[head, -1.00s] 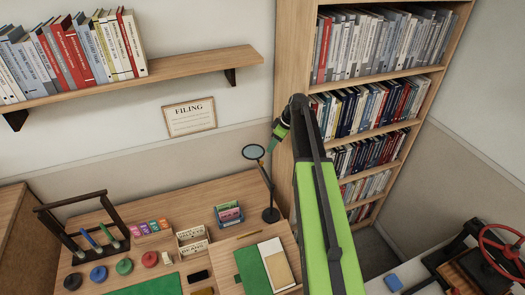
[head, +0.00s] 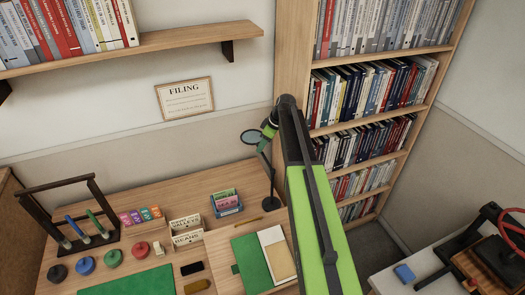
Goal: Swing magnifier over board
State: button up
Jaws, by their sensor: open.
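The magnifier (head: 252,137) is a round, dark-rimmed lens on a dark stand (head: 271,190), standing at the back right of the desk. Its lens points left from the top of the post. My gripper (head: 268,133) is at the end of my green arm, right beside the lens and the top of the post. Its fingers are small here and partly overlap the magnifier, so I cannot tell whether they touch it. A slanted wooden board (head: 222,244) on the desk's right bears a green folder (head: 250,261) and pale papers (head: 271,237).
A green mat (head: 130,284), coloured round pieces (head: 113,258), card boxes (head: 185,226) and a dark wooden rack (head: 57,181) occupy the desk. A wall shelf (head: 190,39) hangs above. A tall bookcase (head: 300,75) stands behind my arm. A side table with a red wheel (head: 503,223) is at right.

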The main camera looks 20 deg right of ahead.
jog(key=shift+r, duration=0.1)
grip_shut()
dwell(1.3)
